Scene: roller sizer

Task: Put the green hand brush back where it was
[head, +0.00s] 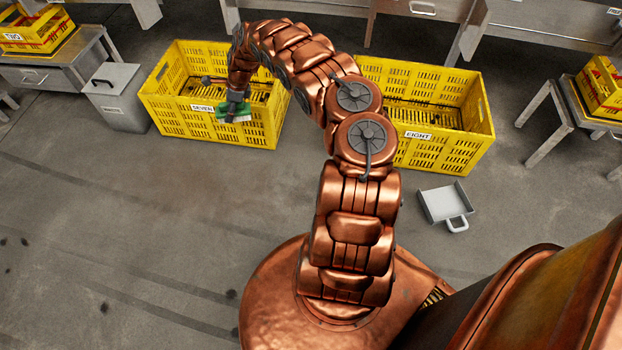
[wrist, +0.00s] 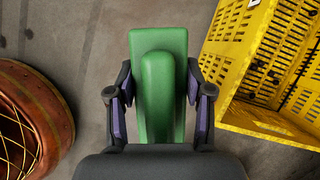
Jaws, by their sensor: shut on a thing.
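The green hand brush (wrist: 160,95) is between the two fingers of my gripper (wrist: 158,108) in the wrist view, and both pads press on its sides. In the head view my gripper (head: 236,104) hangs at the near side of the yellow crate labelled SEVEN (head: 187,129), with the green brush (head: 236,113) under it. In the wrist view the floor shows beyond the brush, and the yellow crate (wrist: 226,70) lies to the right, apart from the brush. The brush's underside is hidden.
A yellow crate labelled EIGHT (head: 440,155) stands right of SEVEN. A grey dustpan (head: 440,203) lies on the floor before it. A lidded grey bin (head: 120,112) stands left of SEVEN. Metal tables (head: 60,75) line the edges. The floor (head: 130,220) at front left is clear.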

